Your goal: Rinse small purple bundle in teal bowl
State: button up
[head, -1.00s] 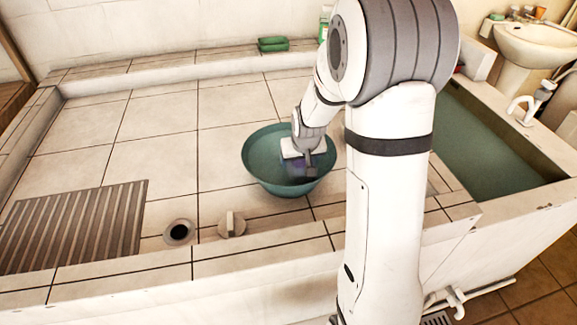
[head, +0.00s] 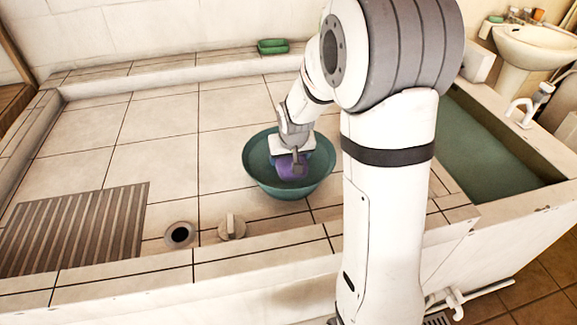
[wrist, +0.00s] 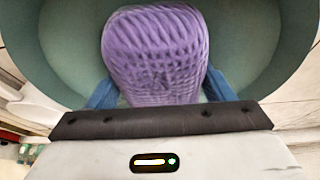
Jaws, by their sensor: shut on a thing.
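The teal bowl (head: 262,180) stands on the tiled basin floor, left of my arm in the head view. Its inside wall also shows in the wrist view (wrist: 60,40). My gripper (head: 293,168) is over the bowl, pointing down into it, and is shut on the small purple bundle (head: 291,163). In the wrist view the bundle (wrist: 155,55) has a net-like texture and sits between blue fingers, slightly blurred. Whether its underside touches water in the bowl cannot be told.
A drain hole (head: 180,235), a beige stopper (head: 232,227) and a ribbed panel (head: 75,228) lie at the front left. A green soap-like block (head: 272,46) rests on the back ledge. A water-filled trough (head: 480,150) is at the right. Tiles left of the bowl are clear.

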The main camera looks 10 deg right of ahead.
jog(key=shift+r+p, duration=2.7)
jog(key=shift+r, duration=1.85)
